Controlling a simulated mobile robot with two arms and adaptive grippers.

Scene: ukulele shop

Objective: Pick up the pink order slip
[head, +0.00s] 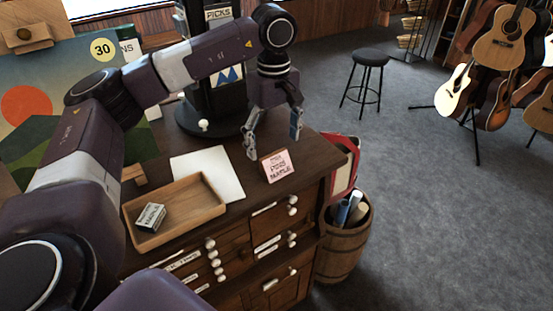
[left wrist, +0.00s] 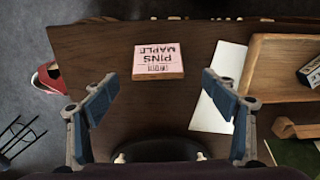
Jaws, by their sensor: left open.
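The pink order slip (head: 277,166) is a small pink-faced rectangle with dark print, near the right front corner of the dark wooden counter top. It also shows in the left wrist view (left wrist: 158,62), with a tan edge and its print upside down. My left gripper (head: 273,141) is open and empty, fingers pointing down, above the counter just behind the slip. In the left wrist view the open fingers (left wrist: 160,84) are spread to either side, and the slip lies ahead of the gap between them, apart from both. My right gripper is not in view.
A white paper sheet (head: 208,172) and a wooden tray (head: 179,194) holding a small dark box (head: 150,217) lie left of the slip. A black display stand (head: 205,118) stands behind. A barrel (head: 343,242) with rolls stands right of the counter. Floor beyond is mostly clear.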

